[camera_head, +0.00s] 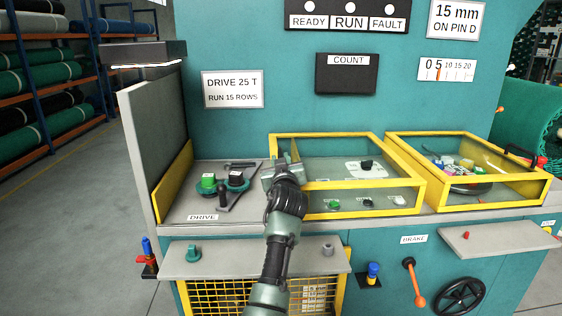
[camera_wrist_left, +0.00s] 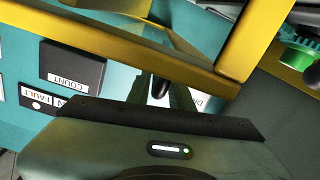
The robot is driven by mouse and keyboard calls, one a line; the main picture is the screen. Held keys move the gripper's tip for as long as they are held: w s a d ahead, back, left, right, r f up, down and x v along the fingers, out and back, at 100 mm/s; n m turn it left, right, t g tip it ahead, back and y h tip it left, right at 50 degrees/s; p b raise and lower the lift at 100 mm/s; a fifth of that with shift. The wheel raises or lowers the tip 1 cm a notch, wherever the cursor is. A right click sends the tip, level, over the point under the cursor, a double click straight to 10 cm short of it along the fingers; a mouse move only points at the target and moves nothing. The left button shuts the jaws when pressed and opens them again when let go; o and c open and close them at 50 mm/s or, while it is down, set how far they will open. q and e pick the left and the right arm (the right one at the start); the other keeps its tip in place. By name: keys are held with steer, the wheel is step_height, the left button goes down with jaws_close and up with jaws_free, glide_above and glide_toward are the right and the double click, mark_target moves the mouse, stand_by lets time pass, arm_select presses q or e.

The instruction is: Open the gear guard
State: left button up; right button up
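Two yellow-framed boxes with clear panes stand on the machine's bench: a middle one (camera_head: 412,190) and a right one (camera_head: 541,190). Which one is the gear guard I cannot tell. Both look closed. My left gripper (camera_head: 282,168) is at the left edge of the middle box, and its arm covers the front left corner. In the left wrist view its fingers (camera_wrist_left: 163,92) look apart near a yellow frame bar (camera_wrist_left: 165,60). A small dark knob shows between them; whether they touch it is unclear. My right gripper is not in view.
Left of the middle box, the tray labelled DRIVE holds green gears (camera_head: 236,180) and a black-handled crank (camera_head: 223,198). A tall grey panel (camera_head: 158,130) stands at the tray's left. Below the bench are a yellow mesh (camera_head: 215,297), an orange lever (camera_head: 414,285) and a black handwheel (camera_head: 460,297).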

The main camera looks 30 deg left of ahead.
arm_select(q)
steer(key=b+v, duration=0.1)
steer(key=v, duration=0.7)
steer(key=shift+a, duration=0.1)
stand_by(0.4)
